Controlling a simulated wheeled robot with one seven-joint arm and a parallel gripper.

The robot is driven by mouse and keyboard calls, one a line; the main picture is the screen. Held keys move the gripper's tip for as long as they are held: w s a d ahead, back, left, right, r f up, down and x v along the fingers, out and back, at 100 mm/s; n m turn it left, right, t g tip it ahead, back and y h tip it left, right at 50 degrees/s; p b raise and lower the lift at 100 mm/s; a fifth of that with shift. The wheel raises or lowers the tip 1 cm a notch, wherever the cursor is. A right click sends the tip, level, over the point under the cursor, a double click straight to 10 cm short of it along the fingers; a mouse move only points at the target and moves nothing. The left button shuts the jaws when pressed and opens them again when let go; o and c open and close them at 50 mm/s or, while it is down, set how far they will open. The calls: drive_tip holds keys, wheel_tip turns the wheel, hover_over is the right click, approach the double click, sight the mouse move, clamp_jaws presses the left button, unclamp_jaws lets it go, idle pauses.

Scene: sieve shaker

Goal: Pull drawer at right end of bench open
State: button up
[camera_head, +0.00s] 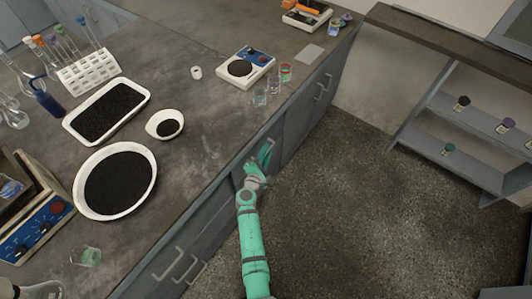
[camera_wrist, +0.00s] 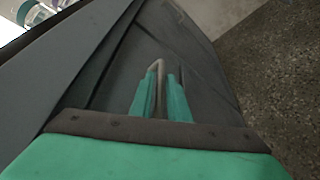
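The bench front (camera_head: 215,208) runs from lower left to upper right in the head view, with grey panels and bar handles. My gripper (camera_head: 262,158) is at a handle (camera_head: 269,146) about midway along the visible front. In the wrist view, the two green fingers (camera_wrist: 161,95) stand on either side of a grey bar handle (camera_wrist: 158,67), with a narrow gap beside it, so the gripper looks open around the handle. The panel (camera_wrist: 110,90) behind it appears closed. Further right, near the bench's far end, are more handles (camera_head: 323,88), with no gripper at them.
The speckled floor (camera_head: 350,200) on the right is clear up to a shelf unit (camera_head: 470,125).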

clamp_jaws()
drive_tip(key=shift+d, duration=0.15)
idle(1.1)
